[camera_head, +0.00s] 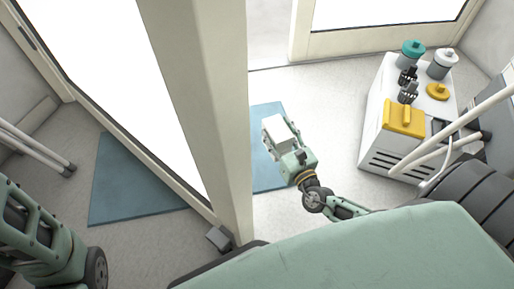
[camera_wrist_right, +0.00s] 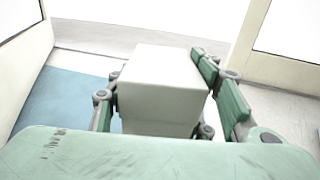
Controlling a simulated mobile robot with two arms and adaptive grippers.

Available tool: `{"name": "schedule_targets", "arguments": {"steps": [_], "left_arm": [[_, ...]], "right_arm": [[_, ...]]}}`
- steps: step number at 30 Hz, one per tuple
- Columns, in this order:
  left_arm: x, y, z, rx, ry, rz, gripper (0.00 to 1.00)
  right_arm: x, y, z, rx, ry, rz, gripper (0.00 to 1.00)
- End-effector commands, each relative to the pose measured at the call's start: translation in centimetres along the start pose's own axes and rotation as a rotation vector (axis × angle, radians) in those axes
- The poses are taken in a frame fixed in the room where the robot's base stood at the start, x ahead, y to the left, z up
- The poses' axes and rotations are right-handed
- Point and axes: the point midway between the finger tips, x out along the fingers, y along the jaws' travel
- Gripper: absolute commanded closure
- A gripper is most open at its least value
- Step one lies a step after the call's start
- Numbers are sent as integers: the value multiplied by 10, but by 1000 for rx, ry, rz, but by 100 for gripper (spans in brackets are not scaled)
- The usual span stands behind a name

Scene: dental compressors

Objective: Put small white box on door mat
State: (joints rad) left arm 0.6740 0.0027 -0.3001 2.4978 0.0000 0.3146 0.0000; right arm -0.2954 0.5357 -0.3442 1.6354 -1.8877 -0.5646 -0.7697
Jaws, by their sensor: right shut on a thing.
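The small white box (camera_head: 279,132) is held in my right gripper (camera_head: 284,138), whose fingers are shut on its sides. In the right wrist view the box (camera_wrist_right: 162,88) sits between the green fingers of the gripper (camera_wrist_right: 165,95). The blue door mat (camera_head: 268,178) lies on the floor below and beside the held box, and another part of it (camera_head: 130,185) shows left of the door post. In the right wrist view the mat (camera_wrist_right: 62,95) is at the left. The height of the box above the floor is hard to tell. My left gripper is out of view; only its arm shows.
A white door frame post (camera_head: 207,90) stands between the two visible mat parts. A white compressor cabinet (camera_head: 385,150) with yellow and teal parts stands on the right. A small grey block (camera_head: 219,238) lies at the foot of the post. Pale floor is clear between mat and cabinet.

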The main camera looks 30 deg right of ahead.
Motion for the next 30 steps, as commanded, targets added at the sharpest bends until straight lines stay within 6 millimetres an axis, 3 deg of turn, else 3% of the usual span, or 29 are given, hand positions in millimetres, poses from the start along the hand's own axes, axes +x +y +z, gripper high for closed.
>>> {"name": "schedule_targets", "arguments": {"steps": [4, 16, 23, 30], "left_arm": [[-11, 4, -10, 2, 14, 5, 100], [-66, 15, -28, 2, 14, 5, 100], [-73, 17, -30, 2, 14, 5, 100], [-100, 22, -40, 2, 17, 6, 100]], "right_arm": [[19, 2, -18, 3, -4, -1, 82], [102, 15, -68, 2, -4, -1, 82], [115, 18, -76, 2, 0, 0, 82], [115, 18, -107, 2, 1, 0, 82]]}}
